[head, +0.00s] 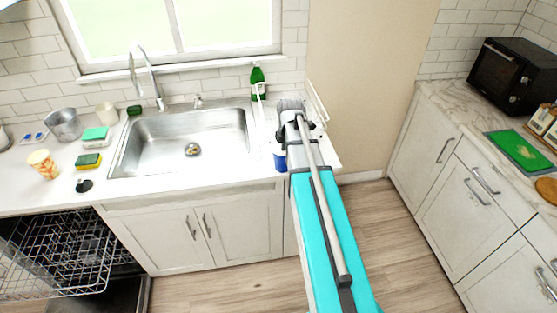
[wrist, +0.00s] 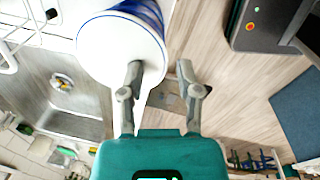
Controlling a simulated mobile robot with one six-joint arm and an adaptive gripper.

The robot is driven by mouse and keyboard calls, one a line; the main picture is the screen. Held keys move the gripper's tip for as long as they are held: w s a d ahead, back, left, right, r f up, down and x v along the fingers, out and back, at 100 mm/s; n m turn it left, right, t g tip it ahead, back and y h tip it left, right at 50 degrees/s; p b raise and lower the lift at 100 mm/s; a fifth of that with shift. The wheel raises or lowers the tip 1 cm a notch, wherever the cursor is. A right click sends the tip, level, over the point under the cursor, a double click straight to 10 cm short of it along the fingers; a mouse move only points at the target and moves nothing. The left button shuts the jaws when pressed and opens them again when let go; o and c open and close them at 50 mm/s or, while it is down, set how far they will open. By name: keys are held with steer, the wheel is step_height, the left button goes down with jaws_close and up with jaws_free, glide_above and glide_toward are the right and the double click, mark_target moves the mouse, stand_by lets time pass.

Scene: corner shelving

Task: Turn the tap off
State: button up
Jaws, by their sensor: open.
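The tap (head: 146,77) is a tall curved metal spout behind the sink (head: 240,130), left of its middle. A small metal fitting (head: 197,101) stands at the sink's back edge, right of the spout; I cannot tell if it is the handle. No water stream is clear. My gripper (head: 291,104) is right of the sink, well apart from the tap. In the wrist view my gripper (wrist: 160,72) has its two fingers spread, with the left one overlapping a blue-and-white round object (wrist: 105,48); I cannot tell whether they touch. The sink drain (wrist: 62,82) shows at left.
A green bottle (head: 257,80) stands at the counter's back near my gripper. Sponges (head: 88,161), a metal bucket (head: 63,124) and a patterned cup (head: 42,163) are left of the sink. The dishwasher (head: 65,255) is open below. A black oven (head: 510,75) stands at right.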

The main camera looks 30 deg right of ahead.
mark_target(285, 163)
steer(key=shift+w+d+f+b, duration=0.1)
steer(key=shift+w+f+b, duration=0.1)
steer(key=shift+f+b, duration=1.05)
steer(key=shift+w+f+b, duration=0.15)
steer(key=shift+f+b, duration=0.95)
steer(key=shift+f, duration=0.1)
jaws_close()
